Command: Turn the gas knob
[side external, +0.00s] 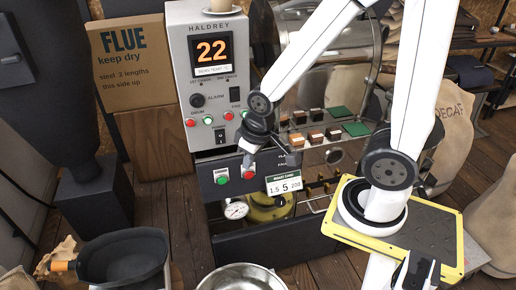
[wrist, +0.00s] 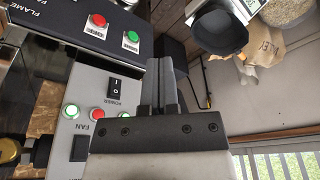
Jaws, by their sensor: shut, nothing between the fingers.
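My gripper (side external: 248,160) is shut and empty in front of the dark lower box (side external: 215,172) of the roaster, between its buttons and the lettering at its right. In the wrist view my gripper's fingers (wrist: 166,72) are together, to the right of the panel's edge and apart from the buttons. I cannot make out a knob labelled gas in either view. A round black knob (side external: 197,100) is on the grey control panel (side external: 180,60). A pressure gauge (side external: 236,210) hangs under the box, beside a yellow-green round part (side external: 268,208). My gripper hides part of the box front.
The box has a green button (side external: 222,181) and a red button (side external: 249,174). A roast card (side external: 284,187) hangs at its right. A cardboard box (side external: 133,60) stands left of the panel.

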